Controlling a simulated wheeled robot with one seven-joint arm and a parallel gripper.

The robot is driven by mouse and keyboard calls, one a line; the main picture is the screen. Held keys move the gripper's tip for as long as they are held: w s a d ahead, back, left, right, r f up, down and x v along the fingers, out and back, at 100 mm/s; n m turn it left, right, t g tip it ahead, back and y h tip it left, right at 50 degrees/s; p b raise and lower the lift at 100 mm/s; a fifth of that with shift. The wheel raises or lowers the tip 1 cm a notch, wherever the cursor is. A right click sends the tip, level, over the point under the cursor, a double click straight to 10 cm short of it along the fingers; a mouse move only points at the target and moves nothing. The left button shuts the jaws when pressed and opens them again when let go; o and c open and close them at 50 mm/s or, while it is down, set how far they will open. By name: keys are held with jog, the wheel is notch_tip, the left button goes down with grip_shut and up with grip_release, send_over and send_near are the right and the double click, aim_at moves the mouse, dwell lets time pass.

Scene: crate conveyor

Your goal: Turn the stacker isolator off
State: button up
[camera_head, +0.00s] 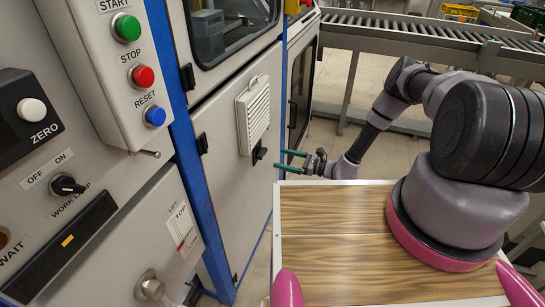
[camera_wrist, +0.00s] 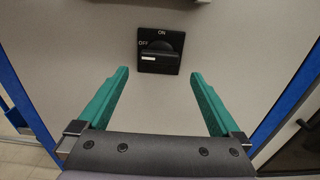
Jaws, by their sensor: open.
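The stacker isolator (camera_wrist: 168,63) is a black square plate with a dark rotary handle on a grey cabinet panel. ON is printed at its top and OFF at its left. The handle lies horizontal, with its white mark at the left end, beside OFF. The isolator also shows in the head view (camera_head: 259,154), small and dark, below a white vent. My gripper (camera_head: 279,159) is open and empty, its two green fingers pointing at the isolator from the right, a short gap away. In the wrist view the fingers (camera_wrist: 160,73) stand either side of and below the handle, not touching it.
A white louvred vent (camera_head: 254,114) sits just above the isolator. A control box with START, STOP and RESET buttons (camera_head: 143,77) and a work lamp switch (camera_head: 67,184) is at left. A roller conveyor (camera_head: 420,31) runs behind. The wood-topped surface (camera_head: 335,240) is clear at its left.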

jog(key=shift+v, duration=1.6)
jog(key=d+r+n+g+h, duration=0.2)
jog(key=r+n+g, duration=0.15)
jog(key=r, duration=0.85)
jog(key=d+r+n+g+h, duration=0.15)
jog(key=r+n, duration=0.35)
jog(key=r, duration=0.6)
jog(key=d+r+n+g+h, duration=0.1)
jog(key=r+n+g+h, duration=0.2)
jog(key=r, duration=0.9)
jog(key=s+d+r+n+t+h, duration=0.3)
jog(key=s+d+r, duration=0.3)
jog(key=s+r, duration=0.5)
jog(key=s+d+r+n+t+h, duration=0.3)
jog(key=s+d+r+t+h, duration=0.2)
jog(key=s+r, duration=0.7)
jog(key=shift+s+d+r+t, duration=0.25)
jog(key=shift+d+r+t, duration=0.4)
jog(key=shift+r, duration=1)
